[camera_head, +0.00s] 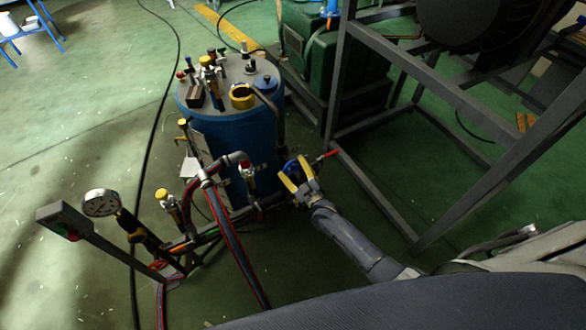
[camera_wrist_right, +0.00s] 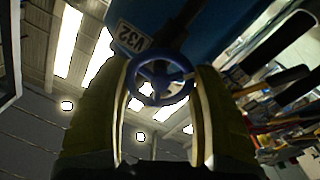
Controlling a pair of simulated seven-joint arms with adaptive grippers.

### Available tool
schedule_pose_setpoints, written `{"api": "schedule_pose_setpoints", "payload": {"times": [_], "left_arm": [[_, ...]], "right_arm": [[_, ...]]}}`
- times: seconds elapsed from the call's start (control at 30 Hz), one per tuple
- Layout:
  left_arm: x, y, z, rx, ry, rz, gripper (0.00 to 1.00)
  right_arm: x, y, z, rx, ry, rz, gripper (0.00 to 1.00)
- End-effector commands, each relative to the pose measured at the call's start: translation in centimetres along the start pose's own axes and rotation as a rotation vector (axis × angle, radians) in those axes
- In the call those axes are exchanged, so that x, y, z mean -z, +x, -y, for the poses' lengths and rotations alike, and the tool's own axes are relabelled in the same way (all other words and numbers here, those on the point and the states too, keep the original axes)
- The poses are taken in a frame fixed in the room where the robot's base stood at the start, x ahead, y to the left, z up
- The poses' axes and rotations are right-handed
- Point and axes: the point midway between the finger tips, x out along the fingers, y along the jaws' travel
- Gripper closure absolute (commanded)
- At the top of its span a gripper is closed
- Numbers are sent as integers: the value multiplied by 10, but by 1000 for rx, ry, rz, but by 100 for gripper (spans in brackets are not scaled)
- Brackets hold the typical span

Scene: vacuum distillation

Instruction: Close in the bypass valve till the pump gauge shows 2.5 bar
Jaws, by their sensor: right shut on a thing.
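The bypass valve's blue handwheel (camera_wrist_right: 160,82) is round and spoked, and sits between the yellow fingers of my right gripper (camera_wrist_right: 161,95) in the right wrist view. In the head view my right gripper (camera_head: 293,176) is shut on this blue handwheel (camera_head: 291,168), low beside the blue tank (camera_head: 236,140). A label reading V32 (camera_wrist_right: 132,37) shows just past the wheel in the wrist view. The round white-faced gauge (camera_head: 101,203) stands at the left; its needle and scale are too small to read. My left gripper is not in view.
A grey metal frame (camera_head: 385,205) stands right of my right arm. A control box (camera_head: 62,220) and pipes with yellow-topped valves (camera_head: 161,194) stand at the left. Black hoses with red stripes (camera_head: 236,250) run toward the front. The green floor at far left is mostly clear.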

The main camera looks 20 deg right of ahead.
Motion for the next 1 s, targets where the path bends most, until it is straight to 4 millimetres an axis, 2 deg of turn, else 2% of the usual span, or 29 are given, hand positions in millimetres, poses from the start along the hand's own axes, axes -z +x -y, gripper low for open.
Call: {"api": "schedule_pose_setpoints", "payload": {"times": [0.17,0.7,1.0], "left_arm": [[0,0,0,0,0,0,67],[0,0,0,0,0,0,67],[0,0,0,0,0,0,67]], "right_arm": [[0,0,0,0,92,0,65],[0,0,0,1,579,0,65],[0,0,0,0,795,0,65]]}}
